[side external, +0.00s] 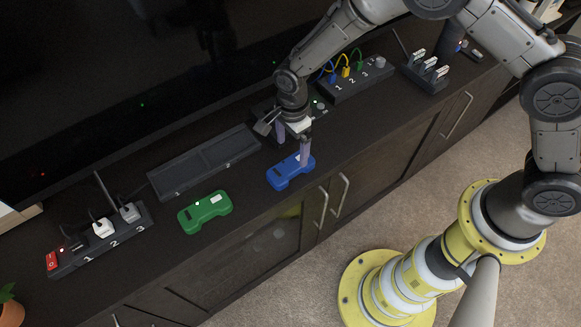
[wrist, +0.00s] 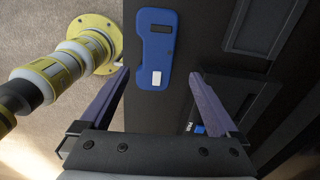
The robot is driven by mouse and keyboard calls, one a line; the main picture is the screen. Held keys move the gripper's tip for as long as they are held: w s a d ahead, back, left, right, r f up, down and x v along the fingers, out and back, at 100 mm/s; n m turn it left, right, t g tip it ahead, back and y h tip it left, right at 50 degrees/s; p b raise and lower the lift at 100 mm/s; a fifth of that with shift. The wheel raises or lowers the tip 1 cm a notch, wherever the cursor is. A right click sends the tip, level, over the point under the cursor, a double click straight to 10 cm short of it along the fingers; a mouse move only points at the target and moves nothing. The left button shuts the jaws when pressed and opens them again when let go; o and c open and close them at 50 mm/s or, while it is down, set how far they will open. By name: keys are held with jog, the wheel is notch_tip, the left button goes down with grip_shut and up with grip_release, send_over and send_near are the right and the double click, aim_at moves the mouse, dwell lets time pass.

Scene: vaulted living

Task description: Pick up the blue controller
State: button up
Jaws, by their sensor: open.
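The blue controller (side external: 290,172) lies flat on the dark cabinet top (side external: 240,199), near its front edge. In the wrist view the blue controller (wrist: 156,50) shows a dark screen and a white patch, ahead of the fingertips and roughly between their lines. My gripper (side external: 292,148) is open and empty, just above and beside the controller in the side view. In the wrist view its two purple fingers (wrist: 158,72) are spread wide. I cannot tell whether a finger touches the controller.
A green controller (side external: 205,212) lies to the left. A dark flat tray (side external: 204,161) sits behind. A power strip (side external: 100,238) with plugs is at far left, and a numbered box (side external: 350,82) with coloured cables at right. The large black screen (side external: 120,70) stands behind.

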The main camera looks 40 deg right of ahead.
aim_at(293, 162)
jog(key=shift+s+d+f, duration=0.1)
jog(key=shift+s+f, duration=0.05)
jog(key=shift+f, duration=2.7)
grip_shut()
